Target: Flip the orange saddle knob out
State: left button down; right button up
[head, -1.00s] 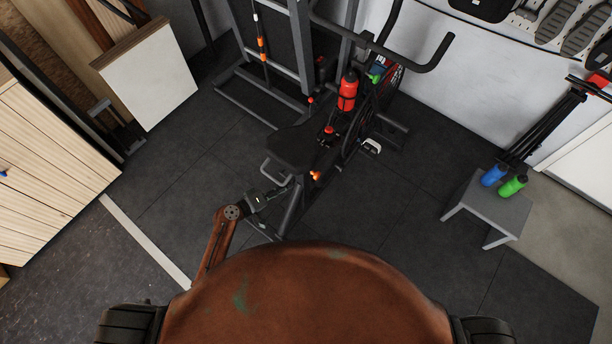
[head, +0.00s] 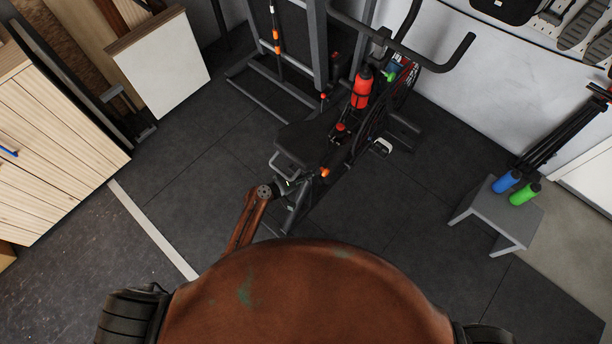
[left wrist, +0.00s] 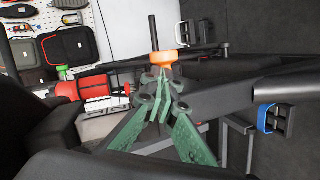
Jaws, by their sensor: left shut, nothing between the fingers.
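The orange saddle knob (head: 325,172) sits on the dark exercise bike frame, just right of and below the black saddle (head: 303,146) in the head view. In the left wrist view the orange knob (left wrist: 164,58) is just beyond my fingertips, upper middle. My left gripper (head: 301,181) is beside the bike frame, left of the knob. Its green fingers (left wrist: 162,82) are shut with nothing between them, pointing at the knob. I cannot tell whether the tips touch it. My right gripper is in neither view.
A red bottle (head: 362,88) stands on the bike beyond the saddle. A grey stool (head: 484,207) with a blue bottle (head: 507,181) and a green bottle (head: 525,193) is at the right. A wooden cabinet (head: 55,150) is at the left. The floor right of the bike is clear.

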pick_arm(q)
jog(key=shift+w+d, duration=0.25)
jog(key=s+d, duration=0.2)
jog(key=shift+d+f+p, duration=0.1)
jog(key=shift+d+p, duration=0.2)
jog(key=shift+d, duration=0.05)
jog(key=p+v, duration=0.2)
jog(key=v, duration=0.8)
jog(key=shift+w+a, duration=0.1)
jog(key=shift+a, duration=0.05)
dwell(0.5)
